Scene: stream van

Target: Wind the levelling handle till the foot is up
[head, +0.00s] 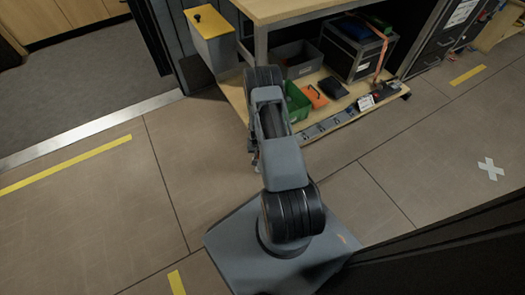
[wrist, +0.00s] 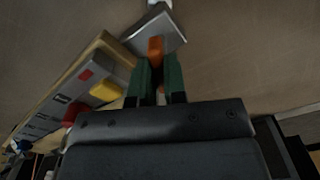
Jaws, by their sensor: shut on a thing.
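In the wrist view, an orange grip (wrist: 155,46), which looks like part of the levelling handle, stands between the green fingertips of my gripper (wrist: 159,66). My gripper is shut on it. A grey metal plate (wrist: 168,28) lies just beyond the grip, with a small white piece (wrist: 155,3) past it at the top edge; I cannot tell whether either is the foot. In the head view, my arm hides the handle and nearly all of my gripper, beside the left end of the low bench shelf. The foot's height cannot be told.
A panel (wrist: 62,98) with red and yellow parts runs along the shelf edge, close left of my fingers. The workbench (head: 290,10) holds a green bin (head: 296,103) and a dark case (head: 352,50) below. A yellow-lidded box (head: 212,38) stands left. Floor left is clear.

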